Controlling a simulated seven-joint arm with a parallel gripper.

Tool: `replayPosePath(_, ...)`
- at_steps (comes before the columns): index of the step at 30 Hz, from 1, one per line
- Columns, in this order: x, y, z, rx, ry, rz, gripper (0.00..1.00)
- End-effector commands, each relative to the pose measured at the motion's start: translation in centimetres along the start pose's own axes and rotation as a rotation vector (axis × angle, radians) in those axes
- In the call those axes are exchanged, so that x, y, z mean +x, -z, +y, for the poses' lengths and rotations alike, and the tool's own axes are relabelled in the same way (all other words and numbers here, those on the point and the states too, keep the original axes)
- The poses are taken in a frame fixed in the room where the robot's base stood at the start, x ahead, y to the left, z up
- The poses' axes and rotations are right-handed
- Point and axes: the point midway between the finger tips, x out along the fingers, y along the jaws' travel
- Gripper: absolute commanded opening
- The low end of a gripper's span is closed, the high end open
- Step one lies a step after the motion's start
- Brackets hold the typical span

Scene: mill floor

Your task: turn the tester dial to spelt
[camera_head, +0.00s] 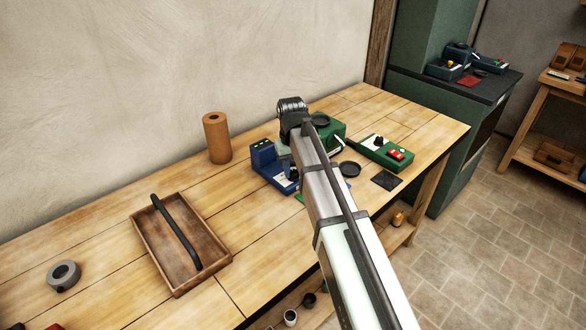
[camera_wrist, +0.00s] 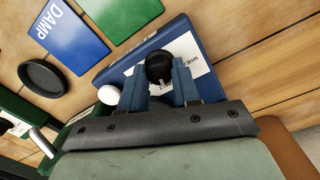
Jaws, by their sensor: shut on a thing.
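The blue tester (camera_head: 262,157) stands on the wooden bench in the head view, partly hidden by my arm. In the wrist view its blue body (camera_wrist: 127,62) carries a white label (camera_wrist: 185,47); only the letters "WHE" can be read. The black round dial (camera_wrist: 159,66) sits on that label. My gripper (camera_wrist: 160,75) is shut on the dial, with one blue finger on each side. A white round knob or button (camera_wrist: 109,95) is beside the left finger. The dial's pointer and the word spelt cannot be made out.
A blue card (camera_wrist: 60,33) marked DAMP, a green card (camera_wrist: 121,13) and a dark round dish (camera_wrist: 43,76) lie near the tester. A green device (camera_head: 378,150) with a red switch is to the right. A wooden tray (camera_head: 148,240) and brown cylinder (camera_head: 216,140) are left.

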Motion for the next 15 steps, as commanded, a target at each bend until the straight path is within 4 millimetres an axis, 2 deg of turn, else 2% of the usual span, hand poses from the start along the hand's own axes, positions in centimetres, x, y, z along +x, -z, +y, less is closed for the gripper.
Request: replayPosePath(15, -0.03, 0.05, 0.02, 0.098, 0.000, -0.001, 0.01)
